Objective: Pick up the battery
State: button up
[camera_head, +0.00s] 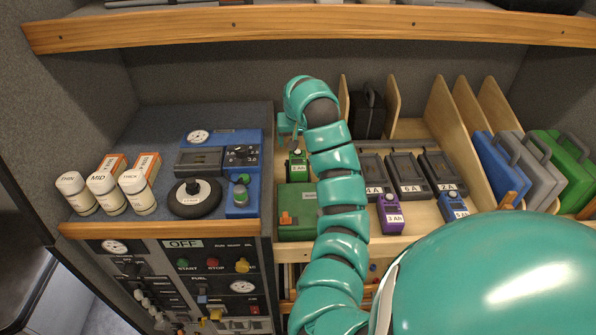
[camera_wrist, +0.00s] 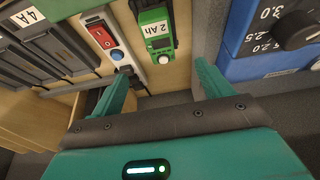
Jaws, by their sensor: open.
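A green battery (camera_head: 298,167) labelled "2 Ah" stands on the wooden shelf, just below my gripper (camera_head: 289,128) in the head view. The battery (camera_wrist: 154,32) also shows in the wrist view, beyond and between the fingertips of my gripper (camera_wrist: 164,77). My gripper is open and empty, with a gap to the battery. A purple battery (camera_head: 390,214) labelled "3 Ah" and a blue battery (camera_head: 453,207) labelled "5 Ah" sit at the fronts of dark chargers farther right. My arm hides part of the shelf's middle in the head view.
Dark chargers (camera_head: 407,176) stand right of my arm. A strip with a red switch (camera_wrist: 101,36) lies beside the green battery. A green box (camera_head: 296,212) is in front; a blue device (camera_wrist: 270,45) stands on the battery's other side. Wooden dividers (camera_head: 441,112) hold cases at right.

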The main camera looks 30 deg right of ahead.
aim_at(298, 161)
jog(key=b+x, duration=0.3)
jog(key=b, duration=0.1)
jog(key=shift+f, duration=0.25)
jog(key=shift+w+d, duration=0.1)
jog(key=shift+d, duration=0.05)
jog(key=shift+x, duration=0.95)
jog(key=p+x, duration=0.2)
jog(key=x, duration=0.2)
jog(key=shift+f, duration=0.15)
jog(key=shift+p+x, duration=1.95)
jog(key=shift+x, duration=0.95)
jog(key=shift+w+d, duration=0.1)
jog(key=shift+c, duration=0.5)
jog(key=c, duration=1.4)
